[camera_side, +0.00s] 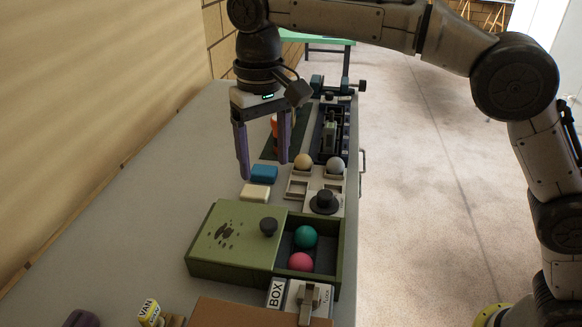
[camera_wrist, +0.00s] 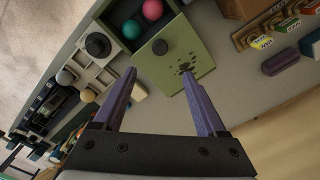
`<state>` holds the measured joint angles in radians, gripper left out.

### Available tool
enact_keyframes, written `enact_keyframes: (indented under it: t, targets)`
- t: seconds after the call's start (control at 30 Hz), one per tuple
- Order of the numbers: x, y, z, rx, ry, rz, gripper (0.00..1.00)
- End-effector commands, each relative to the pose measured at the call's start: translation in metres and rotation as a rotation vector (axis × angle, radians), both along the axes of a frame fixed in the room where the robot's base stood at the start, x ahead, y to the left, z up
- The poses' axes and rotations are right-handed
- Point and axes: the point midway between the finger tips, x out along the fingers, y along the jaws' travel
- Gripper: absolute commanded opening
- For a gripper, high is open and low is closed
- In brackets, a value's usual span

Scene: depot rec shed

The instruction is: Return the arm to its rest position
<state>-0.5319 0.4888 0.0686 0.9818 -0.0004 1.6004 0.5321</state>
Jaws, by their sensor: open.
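My gripper (camera_side: 263,172) hangs from the arm above the grey table, its two purple fingers pointing down and spread apart. Nothing is between the fingertips in the side view. In the wrist view my gripper (camera_wrist: 164,92) is also open and empty, with the green box (camera_wrist: 172,62) beyond the fingertips. The arm arches in from the right of the side view.
The green box (camera_side: 222,240), its lid slid left, holds a teal ball (camera_side: 305,237) and a pink ball (camera_side: 300,262). Blue (camera_side: 264,173) and cream (camera_side: 256,191) blocks lie below my gripper. Two balls sit on a pale tray (camera_side: 297,188). Open floor (camera_side: 430,230) lies right.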

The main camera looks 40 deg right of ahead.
Motion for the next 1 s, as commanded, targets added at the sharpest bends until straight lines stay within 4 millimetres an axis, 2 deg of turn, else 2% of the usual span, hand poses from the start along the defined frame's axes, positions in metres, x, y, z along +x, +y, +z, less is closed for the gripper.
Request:
enact_keyframes:
  t: [0.07, 0.13, 0.27, 0.4, 0.57, 0.67, 0.77, 0.87, 1.0]
  targets:
    - [0.002, -0.003, 0.0, 0.0, -0.001, -0.007, 0.74]
    - [0.004, -0.012, 0.011, 0.011, -0.019, -0.024, 0.74]
    - [-0.003, -0.048, 0.054, 0.046, -0.086, -0.083, 0.74]
    - [-0.036, -0.103, 0.09, 0.066, -0.14, -0.162, 0.74]
    - [-0.083, -0.156, 0.107, 0.084, -0.212, -0.213, 0.74]
    - [-0.116, -0.184, 0.107, 0.089, -0.259, -0.23, 0.74]
    - [-0.15, -0.207, 0.098, 0.088, -0.306, -0.238, 0.74]
    - [-0.183, -0.226, 0.081, 0.082, -0.353, -0.236, 0.74]
    - [-0.225, -0.243, 0.045, 0.065, -0.412, -0.214, 0.74]
